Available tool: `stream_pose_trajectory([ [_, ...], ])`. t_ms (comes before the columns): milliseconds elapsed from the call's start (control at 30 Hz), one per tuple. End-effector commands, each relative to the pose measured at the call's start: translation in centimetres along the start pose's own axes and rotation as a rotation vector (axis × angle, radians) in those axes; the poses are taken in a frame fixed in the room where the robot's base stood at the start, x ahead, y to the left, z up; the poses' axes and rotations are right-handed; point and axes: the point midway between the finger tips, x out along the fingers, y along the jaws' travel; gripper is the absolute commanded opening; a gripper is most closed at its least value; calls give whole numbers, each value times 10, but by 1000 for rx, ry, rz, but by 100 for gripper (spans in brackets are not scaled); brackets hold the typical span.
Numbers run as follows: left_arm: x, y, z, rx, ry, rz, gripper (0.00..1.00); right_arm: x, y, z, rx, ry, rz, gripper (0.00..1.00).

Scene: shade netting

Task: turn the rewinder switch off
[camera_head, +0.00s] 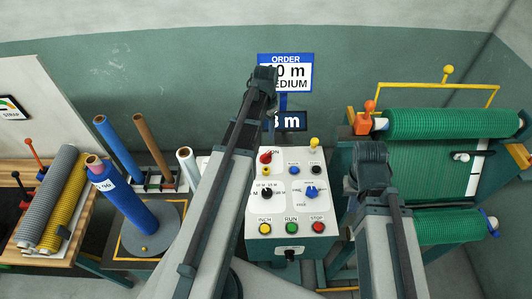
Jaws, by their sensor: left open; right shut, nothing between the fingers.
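The white control panel (285,218) of the rewinder stands upright in the middle of the view. A red rotary switch (265,157) sits at its upper left, beside the letters ON; its pointing direction is too small to read surely. My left gripper (264,76) is at the far end of the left arm, above and behind the panel's top left in the picture, open, with its fingertips hard to make out. My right gripper (371,156) is to the right of the panel, shut and empty. Neither visibly touches the switch. The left arm passes close along the panel's left edge.
The panel also carries a black selector (266,193), a blue knob (311,191), a yellow-topped lever (314,143) and a red button (317,227). A blue roll (125,200) and a bench with rolls (65,203) stand at left.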

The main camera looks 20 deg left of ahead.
Motion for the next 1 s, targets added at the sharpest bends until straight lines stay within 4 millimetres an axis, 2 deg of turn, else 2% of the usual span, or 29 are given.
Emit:
stream_pose_trajectory([
  [33, 10, 0, 0, 0, 0, 0, 50, 10, -1, -1, -1, 0, 0, 0],
  [800, 114, 0, 0, 0, 0, 0, 50, 113, -10, -8, -6, 3, 2, 0],
  [1000, 127, 0, 0, 0, 0, 0, 50, 126, -11, -8, -10, 3, 3, 0],
])
